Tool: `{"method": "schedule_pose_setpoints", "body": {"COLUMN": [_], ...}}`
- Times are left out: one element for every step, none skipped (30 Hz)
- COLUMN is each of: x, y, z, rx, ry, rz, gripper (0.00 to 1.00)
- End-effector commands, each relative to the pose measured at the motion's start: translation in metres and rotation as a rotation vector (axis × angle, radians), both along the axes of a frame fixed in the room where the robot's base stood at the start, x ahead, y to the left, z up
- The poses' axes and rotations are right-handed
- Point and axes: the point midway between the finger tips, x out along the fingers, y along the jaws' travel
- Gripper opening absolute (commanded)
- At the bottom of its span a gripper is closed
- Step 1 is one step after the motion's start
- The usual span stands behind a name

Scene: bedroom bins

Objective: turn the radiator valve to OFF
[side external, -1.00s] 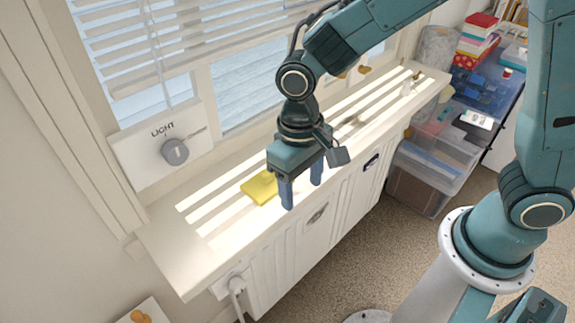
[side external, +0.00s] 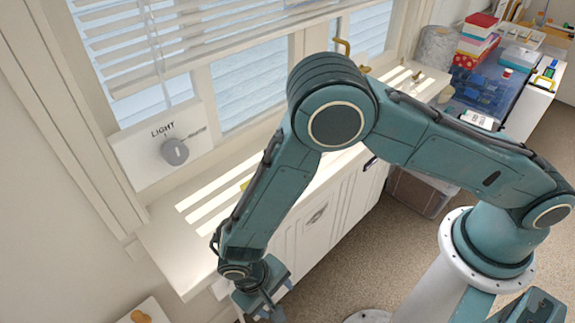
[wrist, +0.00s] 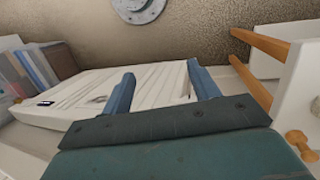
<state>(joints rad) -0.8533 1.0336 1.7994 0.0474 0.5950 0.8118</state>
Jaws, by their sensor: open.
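The white radiator (side external: 322,215) runs under the windowsill; its ribbed front also shows in the wrist view (wrist: 75,92). The radiator valve, low at the sill's near left end, cannot be made out; my forearm and gripper cover most of that area in the side view. My gripper (side external: 272,306) points down near that end, in front of the radiator and below sill level. In the wrist view its two blue fingers (wrist: 160,82) are spread wide, with white radiator surface behind and no object clearly held between them. I cannot tell whether they touch anything.
A windowsill (side external: 165,235) juts above the radiator's end. A grey LIGHT dial (side external: 174,151) is on the wall. Wooden-legged furniture (wrist: 262,45) stands close at right in the wrist view. Bins (side external: 480,95) stand at the far right. Carpet (side external: 345,265) in front is clear.

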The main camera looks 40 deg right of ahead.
Motion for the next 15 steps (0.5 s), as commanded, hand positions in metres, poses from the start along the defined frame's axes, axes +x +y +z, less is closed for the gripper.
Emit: {"method": "schedule_pose_setpoints", "body": {"x": [0.009,0.016,0.025,0.031,0.038,0.047,0.052,0.058,0.065,0.07,0.074,0.08,0.083,0.086,0.09], "y": [0.005,0.007,0.01,0.013,0.015,0.018,0.02,0.021,0.024,0.025,0.027,0.029,0.03,0.031,0.033], "z": [-0.014,-0.02,-0.027,-0.032,-0.036,-0.041,-0.045,-0.048,-0.051,-0.053,-0.055,-0.057,-0.058,-0.059,-0.059], "rx": [-0.007,-0.009,-0.01,-0.01,-0.01,-0.011,-0.012,-0.013,-0.012,-0.012,-0.013,-0.012,-0.013,-0.014,-0.013], "ry": [-0.056,-0.094,-0.142,-0.178,-0.214,-0.259,-0.291,-0.322,-0.362,-0.388,-0.413,-0.445,-0.464,-0.482,-0.501], "rz": [0.007,0.009,0.015,0.019,0.024,0.032,0.038,0.044,0.051,0.058,0.065,0.072,0.077,0.082,0.087], "gripper": [0.6,0.6,0.6,0.6,0.6,0.6,0.6,0.6,0.6,0.6,0.6,0.6,0.6,0.6,0.6]}}
